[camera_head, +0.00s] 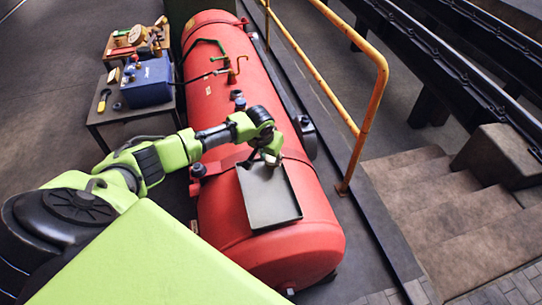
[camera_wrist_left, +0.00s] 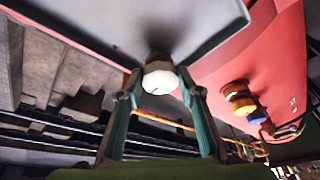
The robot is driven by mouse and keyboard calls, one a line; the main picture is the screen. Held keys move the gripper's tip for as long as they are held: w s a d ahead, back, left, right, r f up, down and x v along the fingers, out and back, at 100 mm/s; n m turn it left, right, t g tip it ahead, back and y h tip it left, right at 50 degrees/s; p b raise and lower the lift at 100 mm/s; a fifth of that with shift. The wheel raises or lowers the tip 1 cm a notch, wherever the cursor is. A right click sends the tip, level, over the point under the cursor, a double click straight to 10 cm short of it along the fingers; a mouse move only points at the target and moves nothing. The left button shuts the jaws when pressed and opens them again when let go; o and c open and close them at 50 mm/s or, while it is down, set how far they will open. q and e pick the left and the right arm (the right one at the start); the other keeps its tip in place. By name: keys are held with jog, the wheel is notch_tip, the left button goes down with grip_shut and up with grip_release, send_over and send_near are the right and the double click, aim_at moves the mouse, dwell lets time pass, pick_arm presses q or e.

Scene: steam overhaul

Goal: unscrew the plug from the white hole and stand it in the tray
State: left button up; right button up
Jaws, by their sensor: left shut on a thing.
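My left gripper (camera_head: 271,157) is over the far end of the dark tray (camera_head: 265,205), which lies on top of the red tank. In the left wrist view, the gripper (camera_wrist_left: 160,92) is shut on the plug (camera_wrist_left: 160,80), a pale faceted piece between its fingertips. A brownish end of the plug points to the grey tray surface (camera_wrist_left: 100,25). I cannot tell whether that end touches the tray. The white hole cannot be made out. My right gripper is not in view.
The red tank (camera_head: 225,75) carries fittings, one blue-topped (camera_head: 239,102). A yellow handrail (camera_head: 365,120) and stone steps (camera_head: 440,200) are on the right. A blue box (camera_head: 148,83) stands on a side table at the left. The near part of the tray is bare.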

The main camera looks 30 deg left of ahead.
pick_arm(q)
jog(key=shift+s+f, duration=0.1)
jog(key=shift+f, duration=0.05)
jog(key=o, duration=1.4)
jog(key=shift+c, duration=0.8)
notch_tip(320, 180, up, 7)
jog(key=p, duration=0.8)
jog(key=shift+f, duration=0.1)
